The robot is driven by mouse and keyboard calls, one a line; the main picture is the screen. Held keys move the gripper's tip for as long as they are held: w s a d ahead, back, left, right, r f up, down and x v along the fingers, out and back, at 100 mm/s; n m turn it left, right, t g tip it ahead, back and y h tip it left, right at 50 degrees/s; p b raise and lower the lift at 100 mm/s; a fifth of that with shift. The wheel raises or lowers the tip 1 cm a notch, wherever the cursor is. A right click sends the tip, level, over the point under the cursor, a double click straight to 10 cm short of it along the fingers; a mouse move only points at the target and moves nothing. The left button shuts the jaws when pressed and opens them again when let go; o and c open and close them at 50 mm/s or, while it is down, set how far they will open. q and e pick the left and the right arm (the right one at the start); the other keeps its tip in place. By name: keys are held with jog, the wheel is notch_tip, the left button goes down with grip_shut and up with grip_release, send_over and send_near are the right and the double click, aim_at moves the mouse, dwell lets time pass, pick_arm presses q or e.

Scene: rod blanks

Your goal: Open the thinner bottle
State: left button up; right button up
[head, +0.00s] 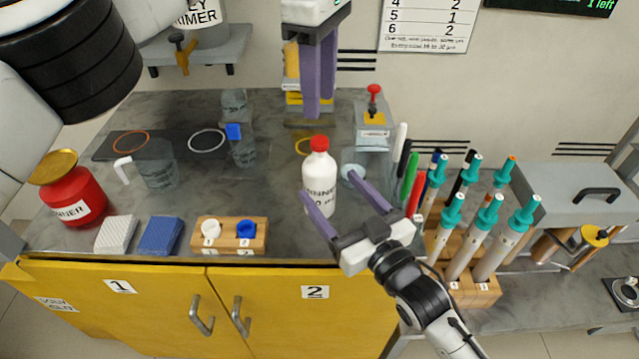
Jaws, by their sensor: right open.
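A white bottle (319,190) with a red cap (319,143) stands upright on the grey worktop; its label is partly readable at best. A squat red container (72,205) with a gold lid stands at the far left, its label ending in "NNER". My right gripper (330,186) is open, its purple fingers spread on either side of the white bottle's lower body; I cannot tell whether they touch it. My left gripper (318,108) points down above and behind the red cap, clear of it. Its fingers overlap in view, so their gap is unclear.
A wooden block (230,249) with a white and a blue cap, a blue sponge (160,235) and a white one (115,234) line the front edge. Glass vessels stand behind. Markers and a rack of teal-topped tubes (478,292) crowd the right. A dispenser (374,130) stands behind.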

aim_at(319, 140)
pick_arm(q)
jog(key=shift+w+f, duration=0.1)
jog(key=shift+f, duration=0.05)
pick_arm(e)
jog(key=x, duration=0.6)
jog(key=shift+f, duration=0.1)
jog(key=shift+c, duration=0.2)
jog(key=c, duration=1.8)
pick_arm(q)
jog(key=m, duration=0.6)
pick_arm(e)
grip_shut()
pick_arm(q)
jog(key=m, duration=0.7)
jog(key=shift+f, duration=4)
